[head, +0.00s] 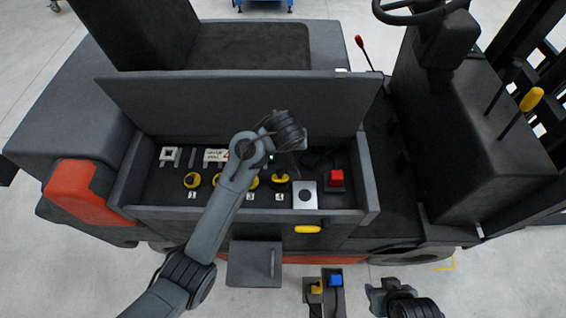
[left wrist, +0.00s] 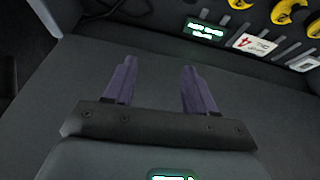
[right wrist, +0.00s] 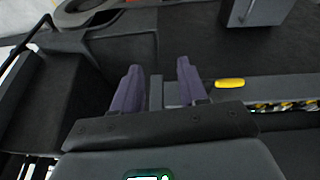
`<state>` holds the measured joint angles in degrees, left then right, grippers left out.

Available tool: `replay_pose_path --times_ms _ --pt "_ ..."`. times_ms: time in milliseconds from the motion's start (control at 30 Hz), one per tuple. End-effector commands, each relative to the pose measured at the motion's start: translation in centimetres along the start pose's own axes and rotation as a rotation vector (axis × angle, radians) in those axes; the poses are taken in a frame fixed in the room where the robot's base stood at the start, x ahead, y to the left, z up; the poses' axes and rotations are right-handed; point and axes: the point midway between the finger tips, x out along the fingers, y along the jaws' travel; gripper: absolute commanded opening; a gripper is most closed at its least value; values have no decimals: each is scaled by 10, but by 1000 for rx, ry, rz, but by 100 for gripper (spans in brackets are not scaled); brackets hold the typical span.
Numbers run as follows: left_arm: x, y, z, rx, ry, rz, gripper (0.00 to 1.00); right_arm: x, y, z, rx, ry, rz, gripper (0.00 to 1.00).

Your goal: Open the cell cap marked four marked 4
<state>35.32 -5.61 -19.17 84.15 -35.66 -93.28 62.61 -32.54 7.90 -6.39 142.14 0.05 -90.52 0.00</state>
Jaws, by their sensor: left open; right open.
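The yellow cell cap marked 4 (head: 279,180) sits in the battery compartment in the head view, with its number plate in front of it. My left arm crosses the compartment and covers part of the cap row. Its gripper is open and empty in the left wrist view (left wrist: 160,78); its fingertips are not clear in the head view. Several yellow caps (left wrist: 285,12) show at that view's top right, their numbers unreadable. My right gripper (right wrist: 160,75) is open and empty, and its arm is low at the right in the head view, away from the caps.
The raised lid (head: 240,100) stands behind the compartment. A red button (head: 337,176) and a silver box (head: 305,195) are right of cap 4. A yellow handle (head: 308,229) is on the front wall. Blue and yellow connectors (head: 335,281) stand below. The steering column is at right.

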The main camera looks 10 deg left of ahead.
Motion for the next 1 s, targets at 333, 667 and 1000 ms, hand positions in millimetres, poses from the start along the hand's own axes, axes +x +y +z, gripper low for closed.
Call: replay_pose_path --times_ms 333,667,1000 --pt "38 -25 60 44 -89 -64 55 -13 -12 3 9 -17 -30 43" --pt "85 -30 64 43 -90 -67 55 -10 -10 2 13 -13 -26 43" --pt "129 -31 69 42 -90 -65 55 -5 -6 3 1 -13 -15 43"
